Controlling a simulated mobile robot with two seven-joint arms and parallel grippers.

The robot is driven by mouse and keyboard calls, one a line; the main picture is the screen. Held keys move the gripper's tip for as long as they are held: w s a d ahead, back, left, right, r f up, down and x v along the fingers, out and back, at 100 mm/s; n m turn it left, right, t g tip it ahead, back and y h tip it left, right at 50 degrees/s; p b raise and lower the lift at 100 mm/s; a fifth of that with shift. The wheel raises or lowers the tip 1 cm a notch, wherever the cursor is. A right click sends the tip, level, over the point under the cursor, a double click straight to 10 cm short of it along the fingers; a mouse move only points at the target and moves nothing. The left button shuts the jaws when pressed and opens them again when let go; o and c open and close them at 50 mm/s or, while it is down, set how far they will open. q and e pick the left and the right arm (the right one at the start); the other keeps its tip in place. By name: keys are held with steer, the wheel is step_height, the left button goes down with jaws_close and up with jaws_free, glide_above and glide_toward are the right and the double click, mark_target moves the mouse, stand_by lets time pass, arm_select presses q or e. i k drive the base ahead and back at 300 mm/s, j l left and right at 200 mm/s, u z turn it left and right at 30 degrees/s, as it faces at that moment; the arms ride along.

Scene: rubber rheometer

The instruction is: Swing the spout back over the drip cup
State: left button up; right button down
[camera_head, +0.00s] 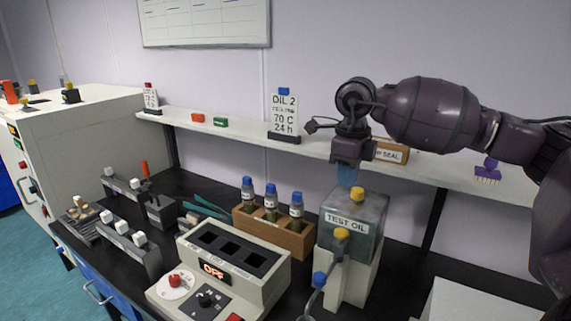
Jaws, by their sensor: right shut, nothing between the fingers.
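The TEST OIL dispenser (367,217) is a grey tank on a pale stand, right of centre on the black bench, with a yellow cap on top. A grey curved spout (333,272) hangs at its front left, with a yellow knob (341,234) at its top and a blue knob (319,279) low on its left. I cannot pick out the drip cup. My right gripper (348,174) points down above the tank's back left part, behind the yellow cap in the picture. It is shut and empty, apart from the spout. My left gripper is out of view.
A wooden rack (292,241) of blue-capped bottles stands left of the dispenser. A heater block (215,272) with an OFF display stands in front. A wall shelf (240,133) with an OIL 2 sign (285,112) runs behind.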

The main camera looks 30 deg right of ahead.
mark_target(319, 280)
steer(key=k+j, duration=0.75)
steer(key=j, duration=0.25)
